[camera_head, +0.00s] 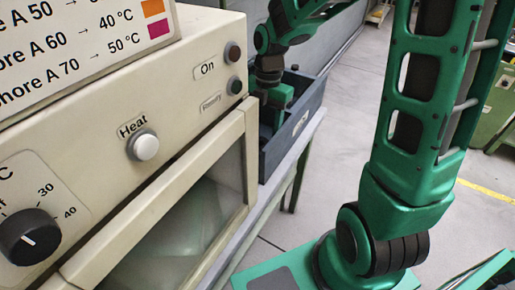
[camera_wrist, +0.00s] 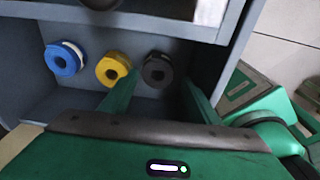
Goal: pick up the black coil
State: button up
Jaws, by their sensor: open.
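The black coil (camera_wrist: 157,70) is in the wrist view, at the right end of a row of coils inside a blue-grey bin (camera_wrist: 40,88). My gripper (camera_wrist: 158,88) is open, its two green fingers reaching into the bin on either side of the black coil. I cannot tell whether the fingers touch it. In the head view my gripper (camera_head: 272,112) is down in the bin (camera_head: 300,128) beside the cream oven, and the coil is hidden there.
A yellow coil (camera_wrist: 113,68) sits just left of the black one, with a blue coil (camera_wrist: 64,58) farther left. The cream oven (camera_head: 150,150) stands close to the bin. Open grey floor (camera_head: 320,190) lies to the right.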

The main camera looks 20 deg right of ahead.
aim_at(260, 148)
jog(key=shift+s+a+f, duration=0.1)
jog(key=shift+a+f, duration=0.15)
jog(key=shift+f, duration=1.2)
jog(key=shift+s+a+f, duration=0.1)
jog(key=shift+a+f, duration=0.1)
jog(key=shift+f, duration=1.2)
jog(key=shift+c, duration=0.7)
jog(key=c, duration=0.8)
